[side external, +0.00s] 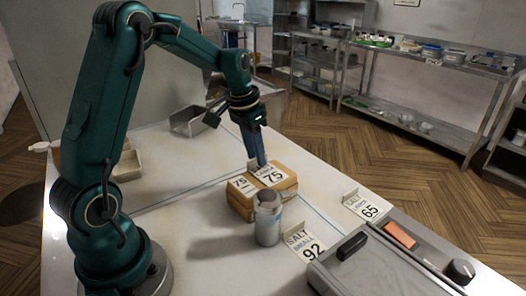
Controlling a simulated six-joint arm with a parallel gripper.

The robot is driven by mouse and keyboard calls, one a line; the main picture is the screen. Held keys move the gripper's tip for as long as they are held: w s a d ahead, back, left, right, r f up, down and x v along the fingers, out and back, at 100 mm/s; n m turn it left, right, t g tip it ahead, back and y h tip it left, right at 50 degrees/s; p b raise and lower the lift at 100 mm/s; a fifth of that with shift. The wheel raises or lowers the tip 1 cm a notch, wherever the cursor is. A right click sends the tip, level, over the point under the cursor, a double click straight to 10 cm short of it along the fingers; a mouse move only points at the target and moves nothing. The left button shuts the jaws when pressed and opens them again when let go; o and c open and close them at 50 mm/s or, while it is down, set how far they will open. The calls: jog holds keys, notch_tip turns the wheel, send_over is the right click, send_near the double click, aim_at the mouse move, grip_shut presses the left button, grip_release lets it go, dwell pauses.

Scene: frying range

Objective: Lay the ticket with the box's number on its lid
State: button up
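A white ticket (272,176) reading 75 lies on the box's lid. My gripper (260,162) points down over the lid, its fingertips at the back edge of this ticket. The fingers overlap in this view, so whether they are apart or shut on the ticket is hidden.
A grey-lidded jar (268,222) stands close in front of the box. The table left of the box is clear.

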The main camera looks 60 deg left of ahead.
jog(key=shift+r, duration=0.55)
jog(key=r, duration=0.3)
jog(key=shift+s+r, duration=0.1)
jog(key=shift+s, duration=0.3)
jog(key=s+d+r+m+t, duration=0.2)
jog(key=s+d+r, duration=0.3)
jog(key=d+r, duration=0.35)
jog(key=s+d+f, duration=0.2)
jog(key=s, duration=0.3)
jog(key=s+d+f+n+t, duration=0.1)
jog(key=s+d+f, duration=0.2)
jog(key=s, duration=0.3)
